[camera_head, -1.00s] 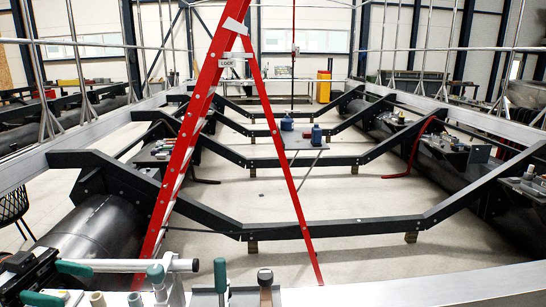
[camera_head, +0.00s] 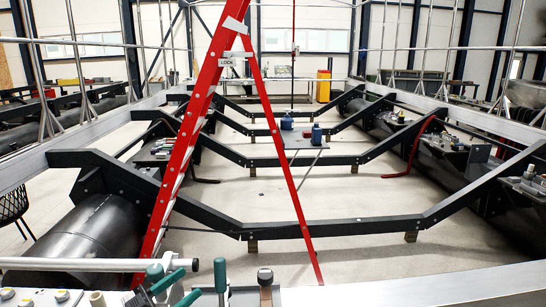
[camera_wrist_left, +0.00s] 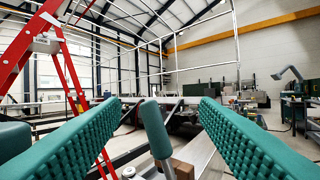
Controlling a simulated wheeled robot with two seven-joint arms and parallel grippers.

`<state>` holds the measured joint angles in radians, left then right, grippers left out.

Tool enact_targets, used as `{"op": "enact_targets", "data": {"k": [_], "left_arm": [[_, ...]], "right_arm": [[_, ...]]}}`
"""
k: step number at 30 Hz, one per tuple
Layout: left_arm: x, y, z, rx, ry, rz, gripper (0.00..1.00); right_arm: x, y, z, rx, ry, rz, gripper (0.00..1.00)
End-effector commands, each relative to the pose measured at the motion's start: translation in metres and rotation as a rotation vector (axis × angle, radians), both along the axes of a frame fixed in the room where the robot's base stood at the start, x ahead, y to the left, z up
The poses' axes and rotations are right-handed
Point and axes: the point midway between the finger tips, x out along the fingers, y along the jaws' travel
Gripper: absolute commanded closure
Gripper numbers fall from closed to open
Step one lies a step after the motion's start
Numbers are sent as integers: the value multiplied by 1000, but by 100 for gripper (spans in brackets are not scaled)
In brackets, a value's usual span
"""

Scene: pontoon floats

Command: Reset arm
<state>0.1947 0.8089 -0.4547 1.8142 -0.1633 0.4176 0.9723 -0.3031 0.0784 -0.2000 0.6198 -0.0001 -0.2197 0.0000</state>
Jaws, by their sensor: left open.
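My left gripper (camera_head: 190,282) is low in the head view, at the bottom edge, with its two teal pads pointing up and to the right. In the left wrist view its pads (camera_wrist_left: 172,102) stand wide apart with nothing held between them. A teal-handled tool (camera_wrist_left: 156,130) stands upright beyond and between the pads in that view; whether it touches them I cannot tell. In the head view, teal handles (camera_head: 220,274) stand close to the gripper. My right gripper is not in view.
A red stepladder (camera_head: 190,135) stands just beyond the front rail. A metal tube (camera_head: 80,264) lies across the lower left. Black cross frames (camera_head: 330,227) and dark pontoon floats (camera_head: 93,232) spread behind.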

Motion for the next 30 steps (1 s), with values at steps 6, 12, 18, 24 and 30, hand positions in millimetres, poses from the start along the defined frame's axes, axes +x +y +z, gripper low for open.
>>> {"op": "enact_targets", "data": {"k": [6,12,18,24,30], "left_arm": [[-15,-10,-64,73,249,394,44],[-73,3,-134,270,610,635,44],[-146,13,-177,464,923,692,44],[-207,17,-196,595,1139,669,44],[-261,18,-204,697,1320,610,44]], "right_arm": [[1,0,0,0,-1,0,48],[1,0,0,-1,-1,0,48],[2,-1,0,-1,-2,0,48],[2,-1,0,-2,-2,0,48],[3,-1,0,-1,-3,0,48]]}}
